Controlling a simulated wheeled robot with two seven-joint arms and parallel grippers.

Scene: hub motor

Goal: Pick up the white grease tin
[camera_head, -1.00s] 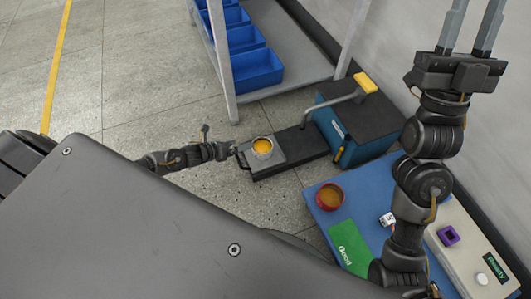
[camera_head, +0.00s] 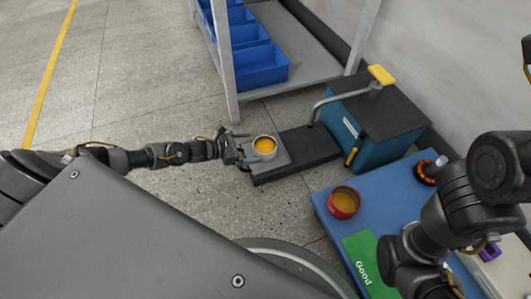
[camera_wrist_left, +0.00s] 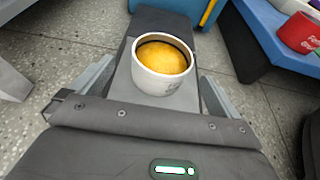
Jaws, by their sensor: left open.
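The white grease tin (camera_head: 264,149), open with orange-yellow grease inside, stands upright at the left end of a low dark platform (camera_head: 312,144). In the left wrist view the white tin (camera_wrist_left: 165,82) sits between the two spread fingers of my left gripper (camera_wrist_left: 158,98). Gaps show on both sides, so the fingers look apart from it. In the head view my left gripper (camera_head: 262,152) reaches in from the left at the tin. My right gripper is out of view; only its arm shows at the right.
A blue box-like unit (camera_head: 358,150) with a grey handle stands right of the platform. A blue table (camera_head: 395,190) holds a red tin (camera_head: 344,202), a green "Good" card (camera_head: 362,262) and an orange-black round part (camera_head: 427,172). A shelf with blue bins (camera_head: 262,68) stands behind.

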